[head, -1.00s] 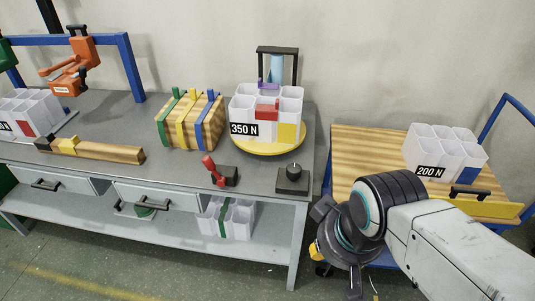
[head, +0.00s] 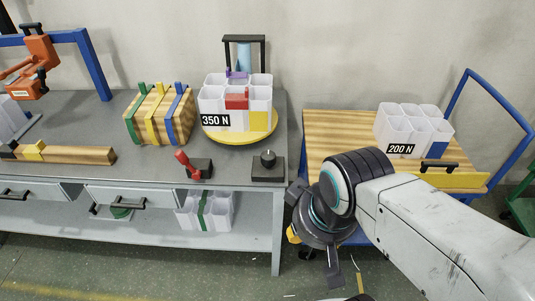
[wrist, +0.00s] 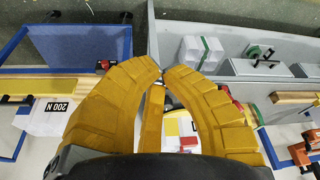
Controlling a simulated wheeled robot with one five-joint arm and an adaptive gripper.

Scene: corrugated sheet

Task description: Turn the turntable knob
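The turntable is a yellow round disc (head: 240,137) on the grey workbench, with a white cell block (head: 222,103) labelled 350 N on it. A black box with a round black knob (head: 268,159) stands in front of it, near the bench's right front corner. My gripper (head: 297,236) is right of and lower than the knob in the head view, apart from it, beside the bench's right end. In the wrist view the yellow fingers (wrist: 160,72) curve together with their tips close and nothing seen between them. They partly cover the cell block there; I cannot make out the knob.
A red lever on a black base (head: 198,166) stands left of the knob. A strapped wooden block (head: 160,115) is farther left. A wooden-topped cart (head: 340,135) carrying a 200 N cell block (head: 412,130) stands right, beyond a gap where my arm hangs.

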